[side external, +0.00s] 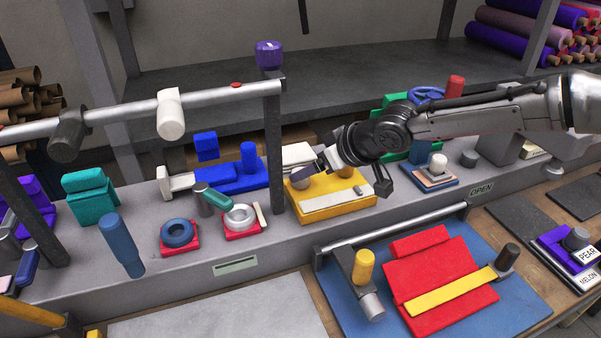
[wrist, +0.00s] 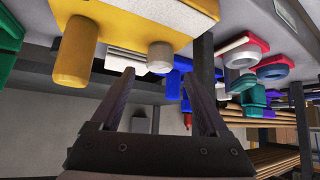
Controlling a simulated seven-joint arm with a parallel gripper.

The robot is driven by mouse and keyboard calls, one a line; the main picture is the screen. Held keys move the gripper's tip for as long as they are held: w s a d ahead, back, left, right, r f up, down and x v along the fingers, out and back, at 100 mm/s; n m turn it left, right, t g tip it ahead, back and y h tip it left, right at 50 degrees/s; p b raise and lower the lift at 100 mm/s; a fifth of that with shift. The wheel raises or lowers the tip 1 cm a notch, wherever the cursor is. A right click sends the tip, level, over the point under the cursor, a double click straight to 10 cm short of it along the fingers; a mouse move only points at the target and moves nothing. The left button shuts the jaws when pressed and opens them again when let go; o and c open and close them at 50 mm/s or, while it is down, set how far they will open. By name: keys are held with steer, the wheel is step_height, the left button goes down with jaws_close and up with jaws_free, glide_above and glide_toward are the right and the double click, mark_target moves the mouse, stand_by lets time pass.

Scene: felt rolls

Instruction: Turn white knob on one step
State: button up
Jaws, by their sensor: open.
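A white knob (side external: 438,162) stands on a small blue and peach base right of my gripper in the side view. Another white cylinder (side external: 171,114) sits on the grey rail at upper left; which is the task's knob I cannot tell. My gripper (side external: 349,176) is open over a yellow fixture (side external: 330,209) with a white strip. In the wrist view my fingertips (wrist: 158,76) are spread and empty. A pale grey round knob (wrist: 161,55) on that fixture (wrist: 125,12) appears beyond the gap between them, beside a yellow cylinder (wrist: 75,55). Contact is not visible.
A grey post (side external: 274,150) with a purple knob (side external: 269,54) stands left of my gripper. Blue blocks (side external: 225,179) lie beyond it. A red block (side external: 440,280) on a blue board lies in front. A green fixture stands behind my arm.

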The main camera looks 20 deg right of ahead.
mark_target(301, 185)
steer(key=shift+x, duration=2.7)
jaws_close()
